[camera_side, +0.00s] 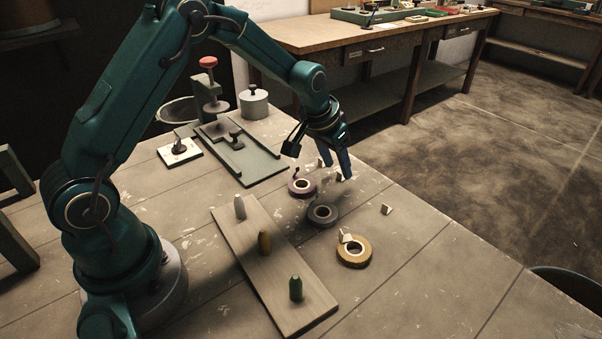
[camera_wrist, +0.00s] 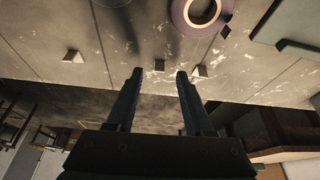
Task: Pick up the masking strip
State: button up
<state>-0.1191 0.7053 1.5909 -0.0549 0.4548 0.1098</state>
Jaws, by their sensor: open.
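No piece is labelled as the masking strip. Several small pale pieces stand on the bench. In the wrist view one small piece (camera_wrist: 159,65) shows between my fingertips, with a pale piece (camera_wrist: 199,70) beside the right finger and another (camera_wrist: 73,55) farther left. My gripper (camera_side: 335,167) points down over the bench beside the purple tape roll (camera_side: 302,188). It is open and empty, and its fingers also show in the wrist view (camera_wrist: 159,74). In the side view a pale piece (camera_side: 386,209) stands apart to the right. Another (camera_side: 346,236) is at the yellow tape roll (camera_side: 354,251).
A grey tape roll (camera_side: 322,214) lies between the purple and yellow rolls. A wooden board (camera_side: 284,282) with three upright pegs lies in front. A grey tray-like fixture (camera_side: 258,165) stands behind. The bench's right edge is close to my gripper; bench at front right is clear.

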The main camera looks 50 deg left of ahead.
jog(key=shift+x, duration=1.15)
grip_shut()
